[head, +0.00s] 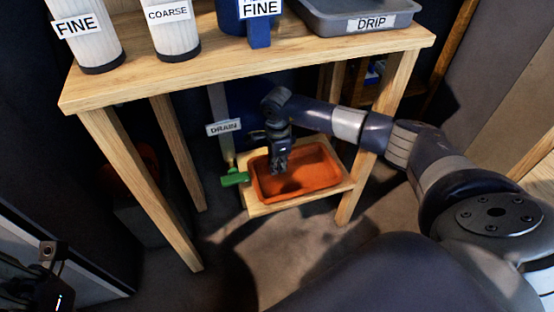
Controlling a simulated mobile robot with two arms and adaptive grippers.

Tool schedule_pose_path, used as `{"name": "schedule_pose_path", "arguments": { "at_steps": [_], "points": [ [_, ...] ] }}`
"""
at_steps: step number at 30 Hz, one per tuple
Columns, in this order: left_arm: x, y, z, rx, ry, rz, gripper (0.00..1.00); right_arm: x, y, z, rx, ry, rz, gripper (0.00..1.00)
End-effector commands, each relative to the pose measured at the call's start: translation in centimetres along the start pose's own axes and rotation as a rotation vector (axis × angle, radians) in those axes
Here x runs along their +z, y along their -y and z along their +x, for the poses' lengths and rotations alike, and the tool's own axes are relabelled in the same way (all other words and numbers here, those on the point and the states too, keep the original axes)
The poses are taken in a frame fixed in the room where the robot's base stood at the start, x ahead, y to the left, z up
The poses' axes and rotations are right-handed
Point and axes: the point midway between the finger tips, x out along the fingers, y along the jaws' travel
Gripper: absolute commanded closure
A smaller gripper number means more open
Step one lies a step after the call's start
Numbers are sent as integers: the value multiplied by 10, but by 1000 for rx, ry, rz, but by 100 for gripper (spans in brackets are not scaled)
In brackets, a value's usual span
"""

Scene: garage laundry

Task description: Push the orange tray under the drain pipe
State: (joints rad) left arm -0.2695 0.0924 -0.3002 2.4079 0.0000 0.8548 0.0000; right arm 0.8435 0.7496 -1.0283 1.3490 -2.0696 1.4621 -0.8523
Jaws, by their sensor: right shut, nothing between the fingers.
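The orange tray (318,181) lies on a low wooden shelf (285,207) under the workbench. The grey drain pipe (217,103) stands to its left, with a white DRAIN label (223,127) and a green handle (235,179) at its lower end. The handle is just left of the tray's left edge. My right gripper (280,170) points down over the left part of the tray, shut and empty. I cannot tell whether it touches the tray. My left gripper (50,290) shows only partly in the dark bottom left corner, far from the tray; its jaws are unclear.
The wooden workbench (250,65) stands over the shelf, and my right arm reaches in past its right front leg (380,135). On top are FINE (82,35) and COARSE (174,28) containers, a blue FINE container (260,25) and a grey DRIP tray (365,22). Floor in front is clear.

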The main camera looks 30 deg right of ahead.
Motion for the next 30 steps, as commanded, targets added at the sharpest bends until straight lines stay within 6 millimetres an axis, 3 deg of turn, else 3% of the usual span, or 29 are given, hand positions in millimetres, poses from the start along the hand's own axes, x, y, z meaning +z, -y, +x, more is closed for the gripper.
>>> {"name": "schedule_pose_path", "arguments": {
  "at_steps": [1, 2, 9, 23, 26, 30],
  "points": [
    [1, 0, -2, 6, -18, 2, 100, 0, -1, 16, 3, 0, 0, 100],
    [1, 0, 0, 9, -25, 3, 100, 4, 0, 18, 1, 3, -2, 100],
    [2, -1, 7, 22, -55, 7, 100, 35, 0, 12, -1, 3, 0, 100],
    [2, -1, 10, 25, -59, 8, 100, 42, 0, 10, 1, 2, 1, 100],
    [2, -1, 11, 25, -60, 8, 100, 54, 0, 10, 1, 4, -2, 100],
    [0, -1, 12, 24, -63, 7, 100, 84, 0, 9, -1, 5, -4, 100]
  ]
}}
